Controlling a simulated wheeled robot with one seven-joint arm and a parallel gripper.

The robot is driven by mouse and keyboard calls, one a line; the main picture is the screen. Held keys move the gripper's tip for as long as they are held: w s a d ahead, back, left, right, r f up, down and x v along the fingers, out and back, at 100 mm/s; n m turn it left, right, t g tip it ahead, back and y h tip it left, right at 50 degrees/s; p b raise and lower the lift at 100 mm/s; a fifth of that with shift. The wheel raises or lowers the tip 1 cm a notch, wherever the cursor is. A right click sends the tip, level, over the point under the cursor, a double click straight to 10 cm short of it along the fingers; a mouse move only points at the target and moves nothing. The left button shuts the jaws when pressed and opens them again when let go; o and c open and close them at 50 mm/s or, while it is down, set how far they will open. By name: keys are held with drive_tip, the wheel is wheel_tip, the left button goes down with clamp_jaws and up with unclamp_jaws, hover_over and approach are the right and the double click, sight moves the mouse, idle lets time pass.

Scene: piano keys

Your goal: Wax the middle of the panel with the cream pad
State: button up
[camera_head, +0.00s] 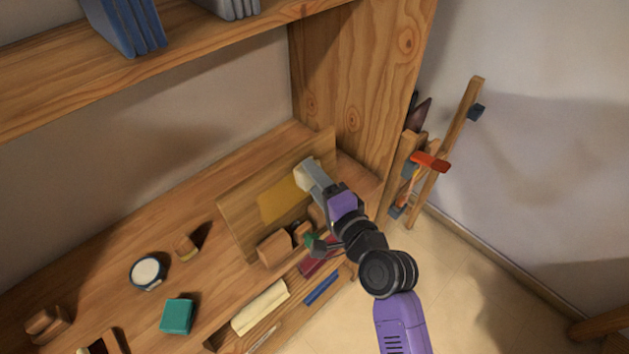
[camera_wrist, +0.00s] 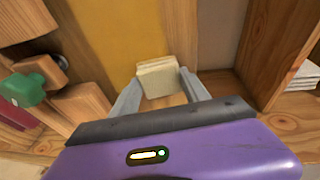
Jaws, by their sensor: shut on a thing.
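The panel (camera_head: 240,220) is a wooden board standing propped on the bench, with a yellow patch (camera_head: 280,199) across its middle. The yellow patch also fills the upper middle of the wrist view (camera_wrist: 118,38). My gripper (camera_head: 309,174) is at the right part of the panel, beside the right end of the patch. In the wrist view my gripper (camera_wrist: 158,84) is shut on the cream pad (camera_wrist: 156,77), a small pale block between the fingers. The pad lies close against the panel face; I cannot tell whether it touches. My fingers partly hide the pad in the head view.
Wooden blocks (camera_head: 275,248) and a green knob (camera_head: 311,240) sit in front of the panel. A round white-topped tin (camera_head: 148,272) and a teal block (camera_head: 177,315) stand at left. A cream roll (camera_head: 260,306) lies near the front edge. A wooden upright (camera_head: 345,80) rises at right.

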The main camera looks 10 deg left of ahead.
drive_tip(key=shift+w+d+f+b, duration=0.1)
drive_tip(key=shift+w+d+b, duration=0.8)
drive_tip(key=shift+w+d, duration=0.3)
drive_tip(key=shift+w, duration=0.3)
drive_tip(key=shift+s+a+p, duration=0.9)
drive_tip(key=shift+s+p, duration=0.05)
drive_tip(key=shift+s, duration=0.1)
drive_tip(key=shift+s+a+p, duration=0.3)
drive_tip(key=shift+s+a, duration=0.25)
drive_tip(key=s+d+r, duration=0.1)
drive_tip(key=s+d, duration=0.2)
drive_tip(key=d, duration=0.2)
drive_tip(key=shift+s, duration=0.25)
drive_tip(key=shift+d+v, duration=0.25)
drive_tip(key=shift+v, duration=1.2)
